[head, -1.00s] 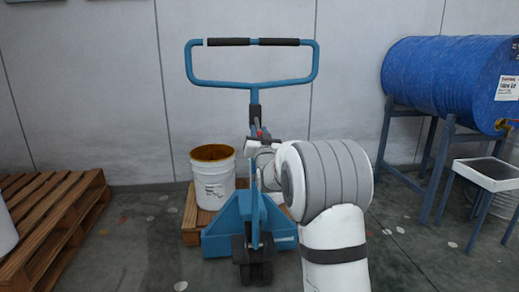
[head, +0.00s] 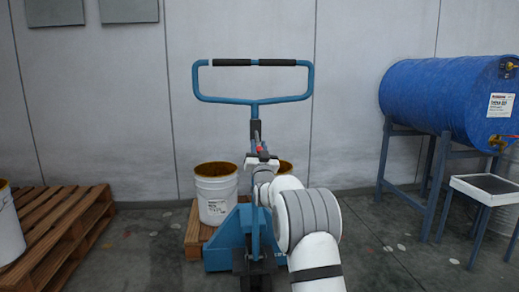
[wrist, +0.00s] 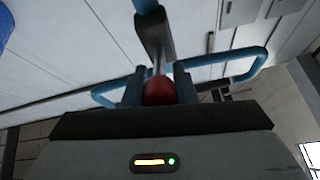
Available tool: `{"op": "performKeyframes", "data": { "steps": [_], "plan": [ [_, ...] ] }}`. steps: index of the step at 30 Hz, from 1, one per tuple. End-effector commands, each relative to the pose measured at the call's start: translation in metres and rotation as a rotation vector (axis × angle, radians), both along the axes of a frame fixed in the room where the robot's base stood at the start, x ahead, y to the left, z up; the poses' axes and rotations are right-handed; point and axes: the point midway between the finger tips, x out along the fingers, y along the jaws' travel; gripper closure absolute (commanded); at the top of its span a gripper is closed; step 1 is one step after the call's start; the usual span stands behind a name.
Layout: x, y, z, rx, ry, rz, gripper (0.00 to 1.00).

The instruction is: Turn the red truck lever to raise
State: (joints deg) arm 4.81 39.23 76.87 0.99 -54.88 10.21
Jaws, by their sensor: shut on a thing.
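The blue pallet truck stands upright in the middle of the head view, with its looped handle (head: 253,101) on top. The red lever knob (head: 260,150) sits on the front of its shaft, below the loop. My gripper (head: 260,156) is at the knob, and its fingers are small and partly hidden there. In the wrist view the red knob (wrist: 159,90) lies between the two dark fingers of my gripper (wrist: 159,88), which are shut on it. A grey shaft of the truck rises just beyond the knob.
A white paint bucket (head: 216,193) stands behind the truck on a pallet, with another bucket partly hidden to its right. A wooden pallet (head: 65,231) lies at left. A blue drum (head: 435,95) on a stand is at right. The floor between has free room.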

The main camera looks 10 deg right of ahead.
Motion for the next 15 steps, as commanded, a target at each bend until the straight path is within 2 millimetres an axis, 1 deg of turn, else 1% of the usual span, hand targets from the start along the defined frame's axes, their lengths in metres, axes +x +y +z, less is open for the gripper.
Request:
{"op": "performKeyframes", "data": {
  "steps": [3, 4, 12, 15],
  "plan": [
    [0.0001, 0.0001, -0.0019, 0.000, 0.003, 0.001, 1.00],
    [0.0001, 0.0001, -0.0020, 0.000, 0.003, 0.001, 0.74],
    [0.0000, -0.0001, -0.0014, 0.000, 0.002, 0.000, 0.54],
    [0.0000, -0.0002, -0.0012, 0.000, 0.002, -0.001, 0.54]
  ]
}}
